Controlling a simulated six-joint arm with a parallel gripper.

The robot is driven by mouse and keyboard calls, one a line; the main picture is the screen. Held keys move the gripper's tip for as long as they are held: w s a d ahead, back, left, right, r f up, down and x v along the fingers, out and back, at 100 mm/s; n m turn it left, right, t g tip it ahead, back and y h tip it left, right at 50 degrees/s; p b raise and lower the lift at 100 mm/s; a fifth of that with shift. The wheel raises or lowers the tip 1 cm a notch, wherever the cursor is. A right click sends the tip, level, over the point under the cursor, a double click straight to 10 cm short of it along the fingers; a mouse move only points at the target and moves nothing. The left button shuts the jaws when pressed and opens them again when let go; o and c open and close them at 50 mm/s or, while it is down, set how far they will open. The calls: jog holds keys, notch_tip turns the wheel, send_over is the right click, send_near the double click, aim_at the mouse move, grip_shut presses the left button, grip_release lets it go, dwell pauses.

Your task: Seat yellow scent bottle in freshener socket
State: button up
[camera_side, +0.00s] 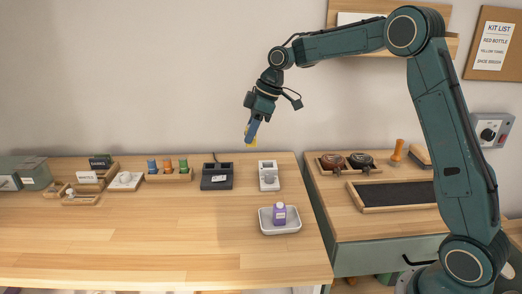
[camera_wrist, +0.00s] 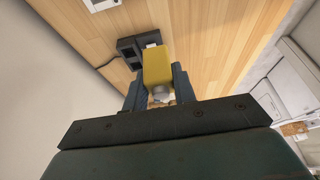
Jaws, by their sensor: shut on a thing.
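My gripper (camera_side: 252,131) is high above the wooden counter, pointing down, and is shut on the yellow scent bottle. The bottle's yellow body (camera_wrist: 157,66) shows between the two dark fingers in the wrist view, with a pale cap end (camera_wrist: 160,94) toward the palm. In the side view the fingers hide most of the bottle. Below stand a dark unit with a cord (camera_side: 217,177) and a white unit with a grey round part (camera_side: 268,176). I cannot tell for certain which has the freshener socket. The dark unit (camera_wrist: 129,52) is partly behind the bottle in the wrist view.
A white tray (camera_side: 264,229) holds a purple bottle (camera_side: 279,214) at the front right. A wooden rack (camera_side: 169,178) with several coloured bottles stands left of the dark unit. A side counter (camera_side: 330,221) with trays is at right. The counter's front middle is clear.

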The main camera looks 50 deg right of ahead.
jog(key=w+d+f, duration=0.1)
jog(key=d+f, duration=0.5)
jog(key=d, duration=0.3)
jog(key=shift+w+f, duration=0.3)
jog(key=shift+w, duration=0.05)
jog(key=shift+f, duration=0.2)
jog(key=shift+f, duration=1.65)
jog(key=shift+f, duration=1.1)
dwell(1.4)
jog(key=o, duration=1.5)
jog(key=shift+r, duration=0.1)
notch_tip(320, 180, up, 7)
dwell(0.6)
